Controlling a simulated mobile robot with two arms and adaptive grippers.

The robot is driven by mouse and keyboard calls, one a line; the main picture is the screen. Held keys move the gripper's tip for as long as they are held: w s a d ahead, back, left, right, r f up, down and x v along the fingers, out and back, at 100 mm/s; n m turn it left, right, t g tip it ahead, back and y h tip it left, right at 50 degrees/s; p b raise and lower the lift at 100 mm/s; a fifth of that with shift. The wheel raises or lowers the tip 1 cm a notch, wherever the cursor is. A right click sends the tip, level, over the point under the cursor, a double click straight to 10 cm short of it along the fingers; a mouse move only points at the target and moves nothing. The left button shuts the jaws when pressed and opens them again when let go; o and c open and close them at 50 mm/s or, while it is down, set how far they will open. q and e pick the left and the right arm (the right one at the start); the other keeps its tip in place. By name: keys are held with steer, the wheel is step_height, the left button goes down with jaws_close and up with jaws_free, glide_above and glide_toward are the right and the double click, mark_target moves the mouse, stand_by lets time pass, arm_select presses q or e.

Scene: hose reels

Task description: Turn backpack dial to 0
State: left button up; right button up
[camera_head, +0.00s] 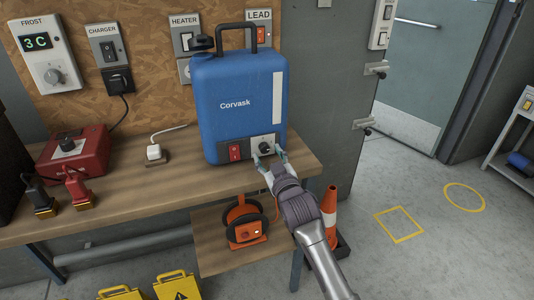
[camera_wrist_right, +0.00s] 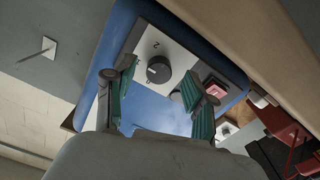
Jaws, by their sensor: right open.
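The blue Corvask backpack (camera_head: 240,95) stands upright on the wooden bench. A pale plate low on its front carries a dark round dial (camera_head: 265,148), beside a red switch (camera_head: 235,152). In the right wrist view the dial (camera_wrist_right: 159,69) shows a light mark on its knob, and a digit that looks like 2 is on the plate. The setting it points to is too small to tell. My right gripper (camera_head: 270,157) is open just in front of the dial; its fingers (camera_wrist_right: 160,92) are spread to either side, apparently not touching it. My left gripper is not in view.
A red box (camera_head: 78,155) with a knob and two small red and black tools (camera_head: 78,188) sit left on the bench (camera_head: 150,190). A white plug stands in a bench socket (camera_head: 155,154). An orange reel (camera_head: 243,222) is on the lower shelf, and a cone (camera_head: 330,210) stands right.

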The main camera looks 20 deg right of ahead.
steer(key=shift+w, duration=0.8)
jaws_close()
